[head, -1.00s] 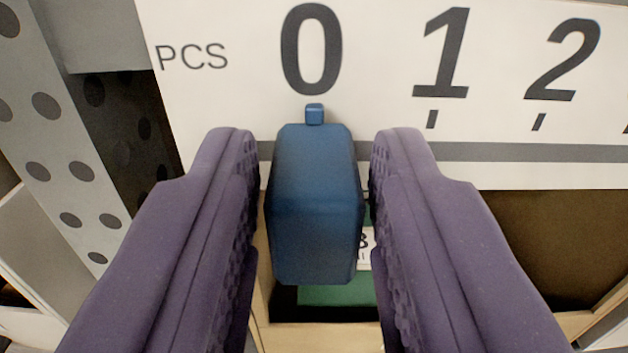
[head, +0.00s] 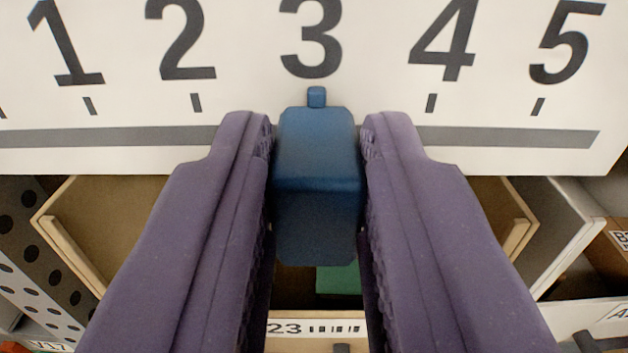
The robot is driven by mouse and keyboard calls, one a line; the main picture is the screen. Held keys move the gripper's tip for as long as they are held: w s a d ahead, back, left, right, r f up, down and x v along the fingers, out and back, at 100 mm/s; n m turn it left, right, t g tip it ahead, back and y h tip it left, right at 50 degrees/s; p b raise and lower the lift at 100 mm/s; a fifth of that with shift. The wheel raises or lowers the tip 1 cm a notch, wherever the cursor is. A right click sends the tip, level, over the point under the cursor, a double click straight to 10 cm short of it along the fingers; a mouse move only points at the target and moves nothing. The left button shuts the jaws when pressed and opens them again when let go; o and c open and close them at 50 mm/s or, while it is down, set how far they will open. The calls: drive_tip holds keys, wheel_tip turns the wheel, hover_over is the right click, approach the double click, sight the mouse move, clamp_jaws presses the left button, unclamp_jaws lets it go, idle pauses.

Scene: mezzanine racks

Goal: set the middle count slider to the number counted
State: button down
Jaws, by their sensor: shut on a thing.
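The blue slider knob (head: 317,190) sits on the grey track (head: 480,137) of a white count scale (head: 375,75). The small pointer on top of the knob is right under the numeral 3 (head: 311,38). My gripper (head: 317,135) has its two purple fingers on the left and right sides of the knob and is shut on it. The numerals 1 to 5 show, with 2 to the left and 4 to the right of the knob. The tick under 3 is hidden behind the pointer.
Below the scale are wooden bins (head: 105,225), a green item (head: 338,279) partly hidden behind my fingers, and a label reading 23 (head: 315,328). A perforated metal post (head: 35,265) stands at the left. The track is clear on both sides of the knob.

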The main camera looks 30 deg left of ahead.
drive_tip(key=shift+w+d+r+p, duration=0.1)
drive_tip(key=shift+w+d+p, duration=0.1)
drive_tip(key=shift+w+d, duration=0.5)
drive_tip(key=shift+w+d+p, duration=0.15)
drive_tip(key=shift+w+d, duration=0.3)
drive_tip(key=shift+d, duration=0.45)
drive_tip(key=c, duration=0.9)
unclamp_jaws()
drive_tip(key=shift+a, duration=0.1)
drive_tip(key=p, duration=0.2)
approach(429, 111)
drive_tip(key=v, duration=0.2)
drive_tip(key=shift+s, duration=0.2)
